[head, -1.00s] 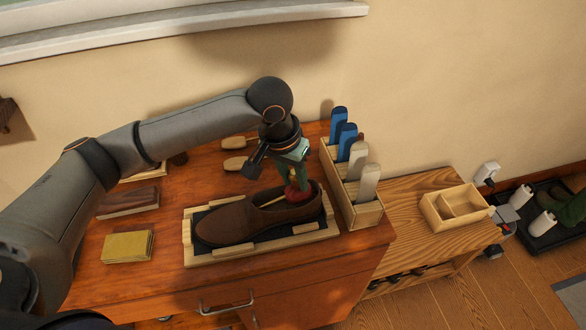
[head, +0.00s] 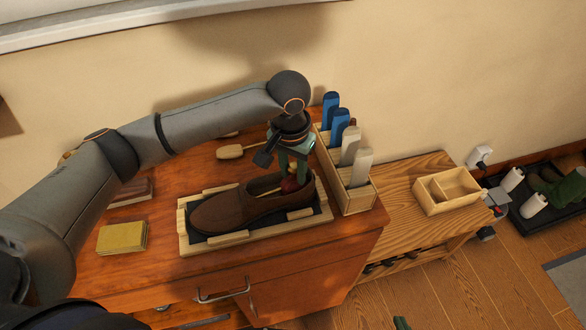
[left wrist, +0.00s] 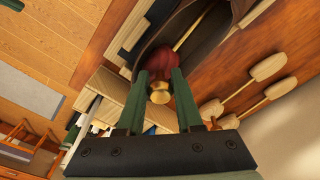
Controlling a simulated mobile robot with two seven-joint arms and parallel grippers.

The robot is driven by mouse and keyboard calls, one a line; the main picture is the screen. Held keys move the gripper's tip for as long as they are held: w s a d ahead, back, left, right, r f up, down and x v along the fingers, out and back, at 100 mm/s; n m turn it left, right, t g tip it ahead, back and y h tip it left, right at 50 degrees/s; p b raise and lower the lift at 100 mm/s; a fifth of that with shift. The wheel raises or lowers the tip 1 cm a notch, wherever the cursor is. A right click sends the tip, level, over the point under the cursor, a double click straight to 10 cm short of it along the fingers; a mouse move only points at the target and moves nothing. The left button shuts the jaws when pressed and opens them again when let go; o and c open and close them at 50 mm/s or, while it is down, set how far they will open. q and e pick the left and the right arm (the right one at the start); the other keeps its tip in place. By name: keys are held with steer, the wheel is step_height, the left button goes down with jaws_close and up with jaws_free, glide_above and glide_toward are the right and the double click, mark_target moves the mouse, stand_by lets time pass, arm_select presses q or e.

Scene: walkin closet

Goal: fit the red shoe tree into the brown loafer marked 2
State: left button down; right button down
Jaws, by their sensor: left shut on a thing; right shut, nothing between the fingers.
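The brown loafer (head: 235,209) lies in a wooden cradle (head: 187,240) on the cabinet top, toe to the left. Its number is not readable. The red shoe tree (head: 290,185) is at the heel end of the loafer's opening, its rod running forward inside. The left wrist view shows its red heel block (left wrist: 150,58) and brass knob (left wrist: 160,96). My left gripper (head: 294,170) points down over the heel, its green fingers shut on the shoe tree around the knob. A green tip of my right gripper (head: 401,323) shows at the bottom edge, empty and apart from everything.
A wooden rack (head: 355,200) with blue and cream upright pieces stands close right of the loafer. Brushes (head: 230,152) lie behind it. A yellow block (head: 122,237) lies at left. An open wooden box (head: 447,190) stands on the lower bench.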

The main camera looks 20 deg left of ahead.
arm_select(q)
steer(key=c, duration=0.6)
jaws_free()
steer(key=shift+o, duration=0.6)
steer(key=shift+c, duration=0.9)
steer(key=o, duration=0.4)
steer(key=shift+d, duration=0.1)
steer(key=shift+o, duration=0.6)
steer(key=shift+r, duration=0.4)
steer(key=shift+d+r, duration=0.1)
steer(key=shift+r, duration=1.3)
steer(key=shift+a+r, duration=0.2)
steer(key=shift+r, duration=2.05)
